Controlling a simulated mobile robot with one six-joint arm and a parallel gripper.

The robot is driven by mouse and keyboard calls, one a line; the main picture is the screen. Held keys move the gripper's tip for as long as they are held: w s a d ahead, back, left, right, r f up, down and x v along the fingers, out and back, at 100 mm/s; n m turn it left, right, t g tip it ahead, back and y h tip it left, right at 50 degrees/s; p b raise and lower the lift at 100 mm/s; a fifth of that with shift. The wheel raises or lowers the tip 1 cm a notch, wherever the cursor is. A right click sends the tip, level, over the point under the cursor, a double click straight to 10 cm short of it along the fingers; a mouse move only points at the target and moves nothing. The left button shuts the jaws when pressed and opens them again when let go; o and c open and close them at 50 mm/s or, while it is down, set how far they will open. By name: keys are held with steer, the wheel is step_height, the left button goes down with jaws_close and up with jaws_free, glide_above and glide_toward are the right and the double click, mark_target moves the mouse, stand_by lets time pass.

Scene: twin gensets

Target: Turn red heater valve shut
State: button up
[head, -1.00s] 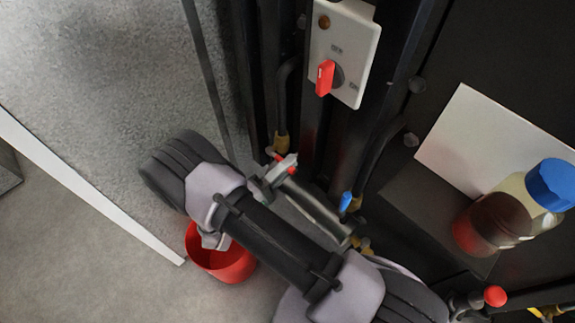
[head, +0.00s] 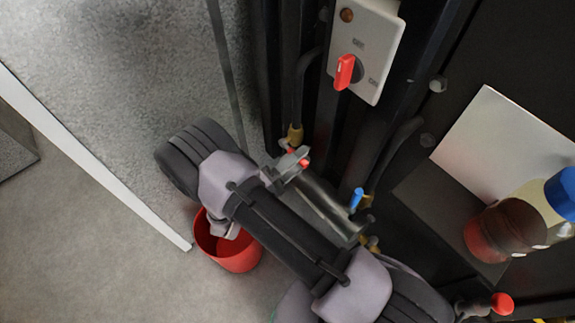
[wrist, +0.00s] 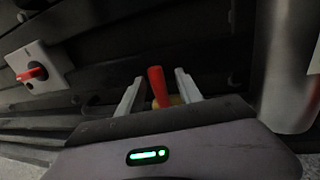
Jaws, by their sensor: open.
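The red valve handle (wrist: 157,86) stands upright between the two pale fingers of my gripper (wrist: 158,92) in the wrist view. The gripper is open, with a gap visible on both sides of the handle. A yellowish fitting shows behind the handle. In the head view my gripper (head: 290,166) is at the pipework below a brass hose fitting (head: 295,134). Only small red parts of the valve handle (head: 304,163) show there; the fingers hide the rest.
A switch box with a red rotary handle (head: 345,72) is above my gripper. A blue valve handle (head: 356,198) is to its right on the pipe. A red bucket (head: 230,252) stands on the floor, partly behind my arm. Bottles (head: 505,228) stand at the right.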

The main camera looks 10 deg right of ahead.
steer(key=p+v, duration=0.1)
steer(key=v, duration=1.6)
steer(key=shift+s+a+p, duration=0.15)
steer(key=shift+p, duration=0.25)
steer(key=shift+f, duration=0.1)
